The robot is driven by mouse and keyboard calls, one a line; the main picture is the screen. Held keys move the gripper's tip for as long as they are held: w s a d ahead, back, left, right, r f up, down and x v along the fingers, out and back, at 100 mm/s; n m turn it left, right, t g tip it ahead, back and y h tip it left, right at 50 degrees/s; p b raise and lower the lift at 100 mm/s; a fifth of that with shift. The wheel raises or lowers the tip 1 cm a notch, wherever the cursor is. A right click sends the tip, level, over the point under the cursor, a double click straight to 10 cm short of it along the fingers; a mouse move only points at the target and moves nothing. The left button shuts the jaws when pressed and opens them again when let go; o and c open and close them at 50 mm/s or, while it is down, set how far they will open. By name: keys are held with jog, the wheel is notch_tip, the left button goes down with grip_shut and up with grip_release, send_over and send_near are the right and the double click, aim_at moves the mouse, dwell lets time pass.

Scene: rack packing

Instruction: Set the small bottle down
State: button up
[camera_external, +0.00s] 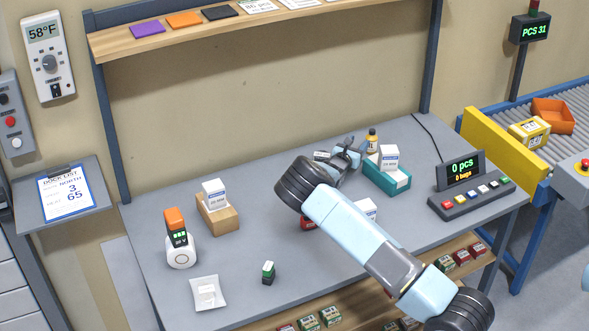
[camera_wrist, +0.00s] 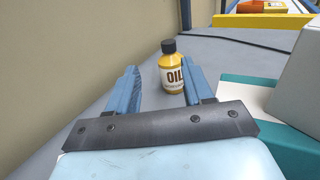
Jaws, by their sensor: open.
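The small bottle (camera_external: 372,141) is yellow with a dark cap and an "OIL" label that shows in the wrist view (camera_wrist: 173,76). It stands upright at the back of the grey table (camera_external: 335,258), behind the teal tray (camera_external: 376,180). My gripper (camera_external: 356,147) is open and low over the table, just left of the bottle. In the wrist view my blue fingers (camera_wrist: 160,68) are spread apart. The bottle appears at or beyond the fingertips, nearer the right finger, which hides part of its right side. I cannot tell whether that finger touches it.
The teal tray holds white boxes (camera_external: 389,158), close to my gripper's right. A wooden holder (camera_external: 219,218) with a white box stands at the left. A button console (camera_external: 470,199) is at the right. The table's front middle is fairly clear around a small dark-green item (camera_external: 268,273).

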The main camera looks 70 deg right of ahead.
jog(key=shift+v, duration=1.1)
jog(key=s+a+r+m+t+y, duration=0.1)
jog(key=a+r+m+y, duration=0.5)
jog(key=a, duration=0.8)
jog(key=a+r+m+t+y, duration=0.1)
jog(key=a+r+m, duration=0.3)
jog(key=a+r, duration=0.7)
jog(key=s+a+r+m+t+y, duration=0.15)
jog(key=a+r+m+y, duration=0.3)
jog(key=a, duration=1.15)
jog(key=s+a+r+t+y, duration=0.2)
jog(key=s+a, duration=0.3)
jog(key=a, duration=0.6)
jog(key=s+a+r+t+y, duration=0.2)
jog(key=s+a, duration=0.4)
jog(key=a, duration=0.4)
jog(key=s+a+r+m+t+y, duration=0.1)
jog(key=s+a+r+t+y, duration=0.1)
jog(key=s+a, duration=0.4)
jog(key=a+r, duration=0.1)
jog(key=a, duration=0.4)
jog(key=shift+a+r, duration=0.15)
jog(key=shift+a, duration=0.2)
